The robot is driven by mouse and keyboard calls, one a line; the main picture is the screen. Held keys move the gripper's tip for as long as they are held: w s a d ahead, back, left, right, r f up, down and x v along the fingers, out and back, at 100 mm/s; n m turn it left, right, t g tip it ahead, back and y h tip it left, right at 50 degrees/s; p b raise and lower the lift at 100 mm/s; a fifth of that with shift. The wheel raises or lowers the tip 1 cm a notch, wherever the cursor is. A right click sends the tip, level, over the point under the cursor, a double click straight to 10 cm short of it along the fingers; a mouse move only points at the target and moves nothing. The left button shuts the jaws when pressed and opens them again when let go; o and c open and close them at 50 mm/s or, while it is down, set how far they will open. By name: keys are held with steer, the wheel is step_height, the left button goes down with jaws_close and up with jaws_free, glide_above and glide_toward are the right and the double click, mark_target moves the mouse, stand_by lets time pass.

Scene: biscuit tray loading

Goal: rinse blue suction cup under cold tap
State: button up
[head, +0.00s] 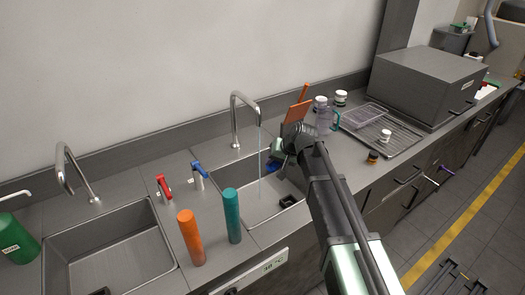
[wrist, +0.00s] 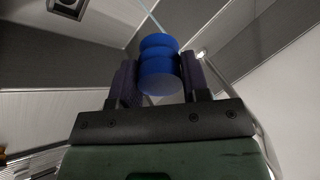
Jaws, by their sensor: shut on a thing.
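My gripper (wrist: 158,85) is shut on the blue suction cup (wrist: 159,68), a ribbed blue piece between its two dark fingers. In the head view the blue suction cup (head: 273,166) shows small beside my gripper (head: 277,158), over the right sink (head: 262,205). The cold tap (head: 235,118) is a curved chrome spout. A thin stream of water (head: 259,160) falls from it into the sink, a little left of the cup. In the wrist view the stream (wrist: 150,18) passes close to the cup; I cannot tell whether it touches. The blue tap lever (head: 199,172) stands left of the spout.
A red lever (head: 164,187) stands near the left sink (head: 110,250). Orange (head: 191,240) and teal (head: 232,217) cylinders stand by the sinks' front. A drain board (head: 390,140) with a clear tray, jars and a jug lie to the right, beside a grey box (head: 425,85).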

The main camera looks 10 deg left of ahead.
steer(key=s+d+r+p, duration=0.1)
steer(key=s, duration=0.1)
steer(key=s+d+r+p, duration=0.1)
steer(key=r+p, duration=0.1)
steer(key=shift+s+d+r, duration=0.1)
steer(key=shift+s+r, duration=0.2)
steer(key=shift+s, duration=0.1)
stand_by(0.5)
